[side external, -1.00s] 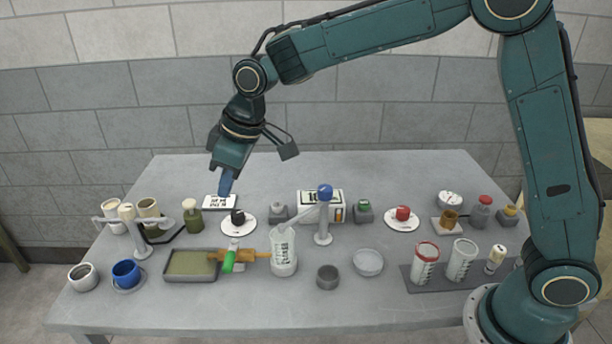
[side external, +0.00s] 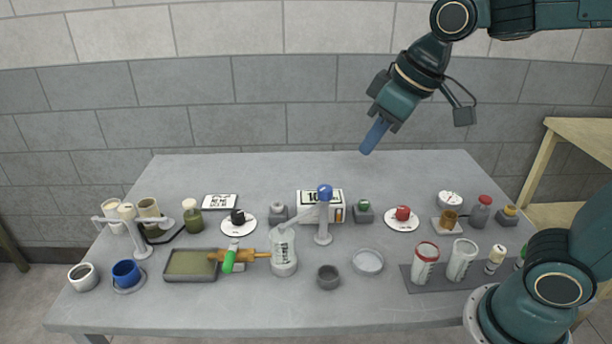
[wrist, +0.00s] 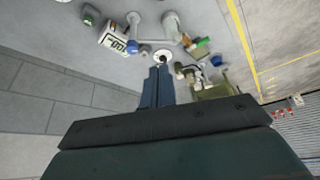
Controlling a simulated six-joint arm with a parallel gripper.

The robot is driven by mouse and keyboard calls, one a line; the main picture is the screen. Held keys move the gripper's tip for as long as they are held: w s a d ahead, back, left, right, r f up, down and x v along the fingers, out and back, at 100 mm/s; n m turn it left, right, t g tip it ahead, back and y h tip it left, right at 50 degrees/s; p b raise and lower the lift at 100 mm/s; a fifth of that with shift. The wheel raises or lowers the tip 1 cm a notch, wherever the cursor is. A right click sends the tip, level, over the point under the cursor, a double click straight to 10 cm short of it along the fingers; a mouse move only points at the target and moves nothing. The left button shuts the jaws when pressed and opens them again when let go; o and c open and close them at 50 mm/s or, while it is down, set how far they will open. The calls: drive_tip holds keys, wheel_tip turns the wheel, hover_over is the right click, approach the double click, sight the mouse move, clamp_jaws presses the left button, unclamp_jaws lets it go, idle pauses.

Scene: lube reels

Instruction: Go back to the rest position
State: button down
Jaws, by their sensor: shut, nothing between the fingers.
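My gripper (side external: 368,146) hangs in the air above the back of the table, right of the middle in the side external view. Its blue fingers are closed together with nothing held, and they point down and to the left. In the wrist view the shut fingers (wrist: 157,88) show from behind, with the bench items beyond them. No bench item touches the gripper.
The grey table (side external: 300,170) is clear along its back. Below the gripper stand a white box (side external: 333,196), a blue-topped stand (side external: 323,220) and a red-knobbed disc (side external: 402,222). A green tray (side external: 192,264) lies front left. A wooden table (side external: 590,135) stands at right.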

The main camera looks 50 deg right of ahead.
drive_tip(key=s+d+f+m, duration=0.1)
drive_tip(key=s+d, duration=0.1)
drive_tip(key=s, duration=0.4)
drive_tip(key=s+d+f+m+h, duration=0.1)
drive_tip(key=s+d+f, duration=0.1)
drive_tip(key=s, duration=0.4)
drive_tip(key=shift+d+m+t, duration=0.35)
drive_tip(key=shift+m+t, duration=0.05)
idle(0.6)
